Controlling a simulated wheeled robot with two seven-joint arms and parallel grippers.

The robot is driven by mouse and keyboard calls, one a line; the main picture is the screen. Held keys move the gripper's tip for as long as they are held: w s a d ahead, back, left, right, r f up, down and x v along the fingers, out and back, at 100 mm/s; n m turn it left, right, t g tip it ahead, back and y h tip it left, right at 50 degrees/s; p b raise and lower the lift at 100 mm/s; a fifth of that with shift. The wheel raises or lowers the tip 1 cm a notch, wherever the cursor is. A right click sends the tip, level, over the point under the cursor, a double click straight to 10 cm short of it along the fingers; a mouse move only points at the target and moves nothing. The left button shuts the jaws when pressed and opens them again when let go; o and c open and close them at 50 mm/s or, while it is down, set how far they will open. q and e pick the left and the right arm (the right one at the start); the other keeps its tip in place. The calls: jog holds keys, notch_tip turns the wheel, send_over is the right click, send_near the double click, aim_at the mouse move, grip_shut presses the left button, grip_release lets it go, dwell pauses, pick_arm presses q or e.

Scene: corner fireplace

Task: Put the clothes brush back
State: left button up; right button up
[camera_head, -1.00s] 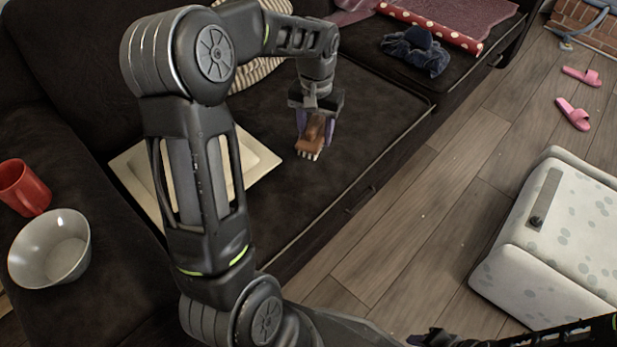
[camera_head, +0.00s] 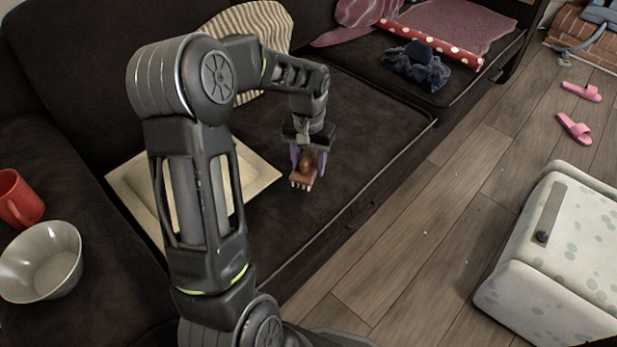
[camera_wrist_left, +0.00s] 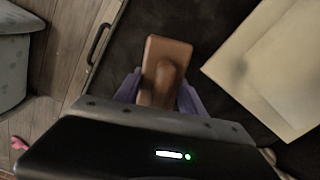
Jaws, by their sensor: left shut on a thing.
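The clothes brush (camera_head: 304,177) is brown with pale bristles on its underside. My left gripper (camera_head: 308,160) is shut on it and holds it over the dark sofa seat (camera_head: 350,130). In the left wrist view the brush (camera_wrist_left: 165,58) shows its flat brown back between the purple fingers of my left gripper (camera_wrist_left: 158,92). I cannot tell how far the bristles are above the seat. My right gripper is not in view.
A cream tray (camera_head: 262,178) lies on the sofa left of the brush, partly behind my arm. A red mug (camera_head: 18,200) and a grey bowl (camera_head: 40,262) stand at the left. A spotted white case (camera_head: 570,250), pink slippers (camera_head: 574,128) and dark blue cloth (camera_head: 416,68) are at the right.

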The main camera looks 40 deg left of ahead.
aim_at(309, 153)
pick_arm(q)
jog(key=shift+f+b, duration=0.95)
jog(key=shift+f, duration=1.45)
jog(key=shift+f, duration=0.15)
jog(key=o, duration=1.3)
notch_tip(309, 153, up, 12)
jog(key=p, duration=0.4)
